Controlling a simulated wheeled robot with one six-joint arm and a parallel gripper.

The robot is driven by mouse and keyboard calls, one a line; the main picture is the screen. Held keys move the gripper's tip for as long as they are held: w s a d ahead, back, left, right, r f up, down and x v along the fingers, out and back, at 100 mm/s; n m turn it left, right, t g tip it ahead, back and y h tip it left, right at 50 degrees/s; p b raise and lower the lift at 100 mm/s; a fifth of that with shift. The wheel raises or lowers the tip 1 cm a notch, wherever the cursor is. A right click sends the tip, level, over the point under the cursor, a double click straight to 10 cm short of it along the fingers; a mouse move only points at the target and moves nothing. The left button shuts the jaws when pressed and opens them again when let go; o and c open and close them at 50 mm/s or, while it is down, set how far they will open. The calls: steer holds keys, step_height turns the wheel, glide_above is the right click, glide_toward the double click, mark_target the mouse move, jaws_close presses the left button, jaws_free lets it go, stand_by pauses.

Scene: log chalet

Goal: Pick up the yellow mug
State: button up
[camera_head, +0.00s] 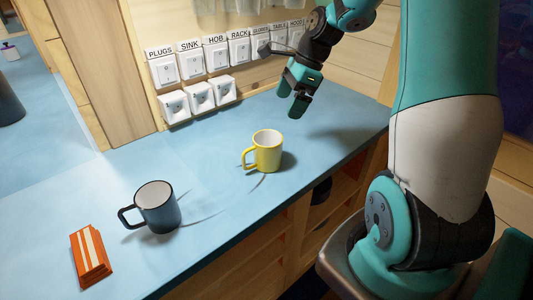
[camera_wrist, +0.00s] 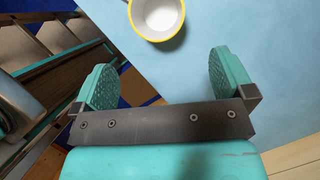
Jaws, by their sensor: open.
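The yellow mug (camera_head: 266,151) stands upright on the blue counter in the head view. Its handle points left and its inside is white. In the wrist view the mug (camera_wrist: 157,36) shows at the top edge, seen from above, partly cut off by the frame. My gripper (camera_head: 299,104) is above the counter, up and to the right of the mug in the head view. In the wrist view my gripper (camera_wrist: 160,84) is open and empty, with its two fingers apart and the mug beyond them. The fingers do not touch the mug.
A dark grey-blue mug (camera_head: 158,206) and an orange striped block (camera_head: 90,256) sit on the blue counter (camera_head: 215,235), left of the yellow mug. Labelled switches (camera_head: 217,56) and sockets (camera_head: 198,97) line the wall behind. Counter around the yellow mug is clear.

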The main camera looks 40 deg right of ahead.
glide_toward(266, 140)
step_height(266, 140, down, 3)
steer(key=s+a, duration=0.2)
steer(key=a, duration=0.1)
steer(key=p+x, duration=0.1)
steer(key=x, duration=0.3)
steer(key=shift+w+a+p, duration=0.15)
steer(key=shift+a+p, duration=0.25)
steer(key=shift+a+f, duration=0.1)
steer(key=shift+f, duration=0.2)
steer(key=shift+c, duration=0.2)
steer(key=c, duration=0.7)
steer(key=shift+c, duration=0.6)
steer(key=shift+w+r, duration=0.1)
steer(key=shift+r, duration=0.05)
